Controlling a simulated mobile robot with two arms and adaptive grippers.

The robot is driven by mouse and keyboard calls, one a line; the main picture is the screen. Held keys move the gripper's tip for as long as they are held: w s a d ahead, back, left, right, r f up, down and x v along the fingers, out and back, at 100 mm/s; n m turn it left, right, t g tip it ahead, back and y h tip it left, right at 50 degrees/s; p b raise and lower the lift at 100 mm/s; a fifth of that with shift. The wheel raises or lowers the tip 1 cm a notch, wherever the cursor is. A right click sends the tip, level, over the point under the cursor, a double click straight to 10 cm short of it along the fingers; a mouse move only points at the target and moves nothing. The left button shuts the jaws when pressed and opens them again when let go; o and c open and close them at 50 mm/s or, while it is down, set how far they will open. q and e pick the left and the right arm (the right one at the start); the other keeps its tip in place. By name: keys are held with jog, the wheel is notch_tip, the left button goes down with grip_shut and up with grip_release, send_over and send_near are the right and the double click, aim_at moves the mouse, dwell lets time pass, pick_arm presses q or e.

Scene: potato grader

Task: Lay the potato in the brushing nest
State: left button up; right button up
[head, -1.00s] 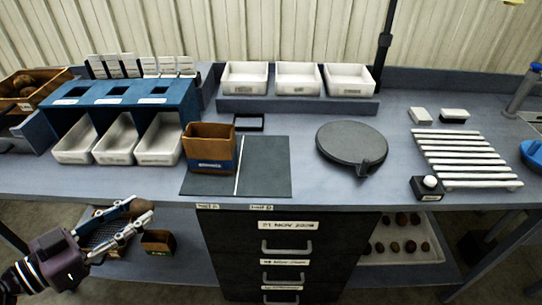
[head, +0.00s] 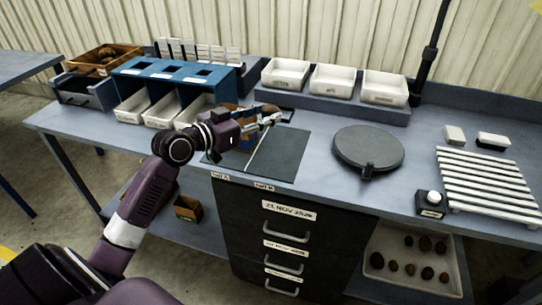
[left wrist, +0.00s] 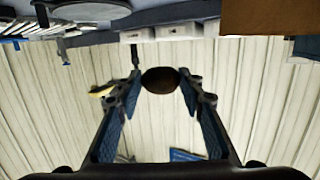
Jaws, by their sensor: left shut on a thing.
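My left gripper (head: 270,118) is shut on a brown oval potato (left wrist: 160,80), held between the fingertips in the left wrist view. In the head view the gripper is above the bench, over the dark mat (head: 283,155), and in front of the brown box (head: 228,108), hiding most of that box. The fingers largely cover the potato there. I cannot tell for certain which fixture is the brushing nest; a blue-grey open holder with a dark inside (head: 85,92) stands at the bench's left end. My right gripper is not in view.
A blue rack (head: 175,72) with white bins stands left of the gripper. White trays (head: 333,79) stand on a raised shelf behind. A round dark plate (head: 368,147) and a white slatted rack (head: 487,187) lie to the right. Bare bench lies between mat and plate.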

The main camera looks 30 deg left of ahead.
pick_arm(q)
send_over(265, 164)
notch_tip(265, 164, down, 10)
jog(key=shift+f, duration=0.15)
jog(key=shift+f+b, duration=0.35)
jog(key=shift+f, duration=2.3)
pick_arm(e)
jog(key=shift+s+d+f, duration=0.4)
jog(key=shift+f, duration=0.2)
pick_arm(q)
jog(key=shift+f+b, duration=0.1)
jog(key=shift+b, duration=0.35)
jog(key=o, duration=1.1)
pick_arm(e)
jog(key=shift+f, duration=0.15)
